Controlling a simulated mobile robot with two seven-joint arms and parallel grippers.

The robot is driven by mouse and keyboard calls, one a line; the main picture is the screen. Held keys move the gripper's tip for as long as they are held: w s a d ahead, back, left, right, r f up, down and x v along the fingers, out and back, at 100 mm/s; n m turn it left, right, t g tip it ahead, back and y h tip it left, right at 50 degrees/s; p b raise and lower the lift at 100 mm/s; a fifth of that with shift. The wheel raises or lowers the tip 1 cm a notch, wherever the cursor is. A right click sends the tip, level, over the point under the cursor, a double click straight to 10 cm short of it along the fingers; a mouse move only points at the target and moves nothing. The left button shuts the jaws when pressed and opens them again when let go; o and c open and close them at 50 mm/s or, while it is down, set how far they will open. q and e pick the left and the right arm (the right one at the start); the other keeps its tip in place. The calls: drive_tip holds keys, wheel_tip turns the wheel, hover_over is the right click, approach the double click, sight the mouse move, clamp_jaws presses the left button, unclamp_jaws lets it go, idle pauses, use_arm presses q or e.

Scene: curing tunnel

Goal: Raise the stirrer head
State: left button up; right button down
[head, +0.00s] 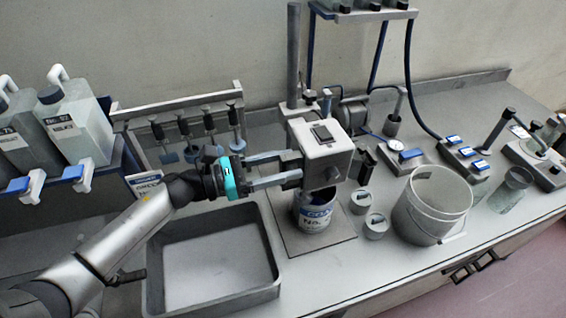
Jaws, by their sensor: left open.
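The stirrer head (328,160) is a pale grey box with a dark panel on top and a dark knob on its front. It sits low on a grey upright column (293,60), just above a white and blue can (317,215). The can stands on a flat square base plate (290,243). My left gripper (292,168) comes in from the left, its two fingers spread apart and pointing right. The fingertips are at the left side of the head; I cannot tell whether they touch it. Any shaft between head and can is hard to make out.
A grey tray (280,290) lies below my left arm. A rack of hanging stirrers (185,110) and white jugs (75,115) are at left. Small tins (376,228), a white bucket (436,238) and a glass beaker (512,188) stand to the right. The front-right bench edge is fairly clear.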

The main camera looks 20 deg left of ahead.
use_arm(q)
clamp_jaws()
idle(0.3)
idle(1.1)
